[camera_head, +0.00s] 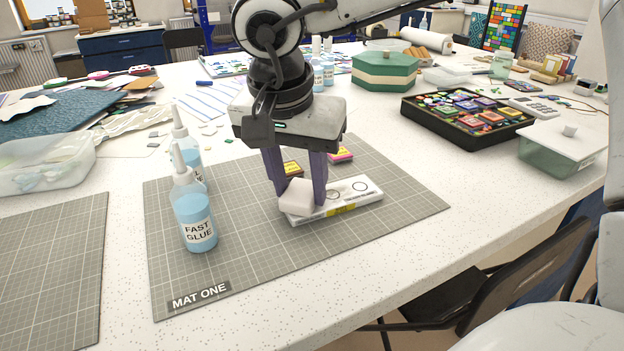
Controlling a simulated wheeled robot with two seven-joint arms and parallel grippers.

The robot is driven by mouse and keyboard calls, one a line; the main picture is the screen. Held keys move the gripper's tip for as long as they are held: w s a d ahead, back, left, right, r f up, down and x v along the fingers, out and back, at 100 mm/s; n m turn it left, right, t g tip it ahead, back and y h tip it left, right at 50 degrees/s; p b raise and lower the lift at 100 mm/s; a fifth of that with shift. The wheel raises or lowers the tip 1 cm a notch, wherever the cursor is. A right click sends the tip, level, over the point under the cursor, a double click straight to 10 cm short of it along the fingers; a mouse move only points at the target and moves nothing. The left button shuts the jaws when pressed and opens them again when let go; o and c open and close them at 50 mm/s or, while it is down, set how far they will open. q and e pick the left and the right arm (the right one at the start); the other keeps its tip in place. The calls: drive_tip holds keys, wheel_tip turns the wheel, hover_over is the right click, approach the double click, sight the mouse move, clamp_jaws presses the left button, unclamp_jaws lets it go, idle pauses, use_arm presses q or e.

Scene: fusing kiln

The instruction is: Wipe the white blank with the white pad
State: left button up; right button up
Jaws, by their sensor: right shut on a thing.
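The white blank (352,197) is a flat white slab with dark ring marks on top and a yellow patch on its front edge. It lies on the grey gridded mat labelled MAT ONE (400,208). My right gripper (299,196) points down with its purple fingers shut on the small white pad (297,201). The pad is at the left end of the blank and hides that end. It looks to be on or just over the blank; I cannot tell if they touch. My left gripper is not in view.
A FAST GLUE bottle (195,217) stands on the mat's left side, with another bottle (186,147) behind it. Small yellow (292,169) and pink (341,155) pieces lie behind the blank. A black tray (465,117) stands at the right. The mat's front is clear.

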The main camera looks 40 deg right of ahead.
drive_tip(key=shift+w+a, duration=0.2)
drive_tip(key=shift+a, duration=0.45)
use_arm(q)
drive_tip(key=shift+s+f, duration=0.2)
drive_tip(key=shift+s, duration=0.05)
use_arm(e)
drive_tip(key=shift+a, duration=0.15)
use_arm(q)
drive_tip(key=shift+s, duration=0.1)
use_arm(e)
drive_tip(key=shift+r, duration=0.1)
